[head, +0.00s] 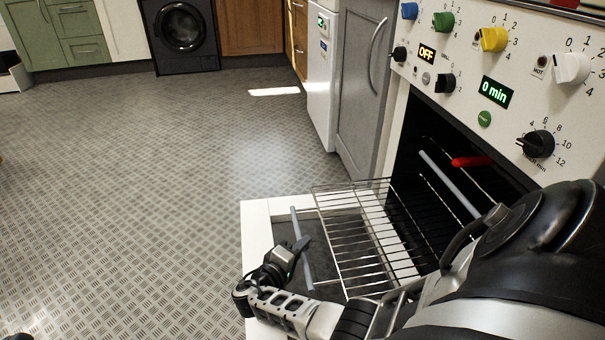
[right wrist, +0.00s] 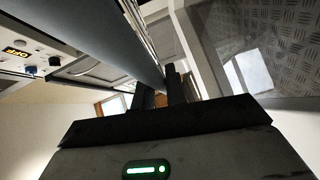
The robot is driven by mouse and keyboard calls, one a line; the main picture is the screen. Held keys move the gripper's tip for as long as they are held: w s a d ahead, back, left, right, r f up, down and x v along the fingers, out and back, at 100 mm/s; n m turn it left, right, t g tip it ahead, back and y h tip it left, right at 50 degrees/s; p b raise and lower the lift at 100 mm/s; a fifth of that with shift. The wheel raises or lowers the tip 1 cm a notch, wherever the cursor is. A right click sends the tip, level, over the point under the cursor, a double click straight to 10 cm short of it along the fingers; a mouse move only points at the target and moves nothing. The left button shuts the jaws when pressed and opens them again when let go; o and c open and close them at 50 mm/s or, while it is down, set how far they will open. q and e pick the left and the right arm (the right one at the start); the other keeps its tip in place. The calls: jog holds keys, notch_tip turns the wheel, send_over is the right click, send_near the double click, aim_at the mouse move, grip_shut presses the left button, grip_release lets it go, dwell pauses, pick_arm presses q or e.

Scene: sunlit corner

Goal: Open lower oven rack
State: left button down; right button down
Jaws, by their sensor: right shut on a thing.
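The lower oven rack (head: 345,232) is a wire grid drawn well out of the oven (head: 432,135), above the lowered door (head: 257,228). A grey bar (head: 295,222) runs along its front edge. My right gripper (head: 298,249) is shut on this bar near its middle. In the right wrist view the bar (right wrist: 112,45) runs large and close to the dark fingers (right wrist: 160,92). An upper rack with a similar grey bar (head: 449,185) and a red piece (head: 472,161) sits inside the oven. My right arm hides the rack's near corner. My left gripper is not seen.
The control panel (head: 505,75) with several knobs is above the oven opening. A grey cabinet (head: 362,85) and a white appliance (head: 322,75) stand beyond the oven. The patterned floor (head: 150,190) to the left is clear. A dark washing machine (head: 181,32) stands far back.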

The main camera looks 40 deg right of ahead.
jog(key=shift+w+a, duration=0.1)
jog(key=c, duration=1.4)
grip_release()
jog(key=shift+c, duration=0.2)
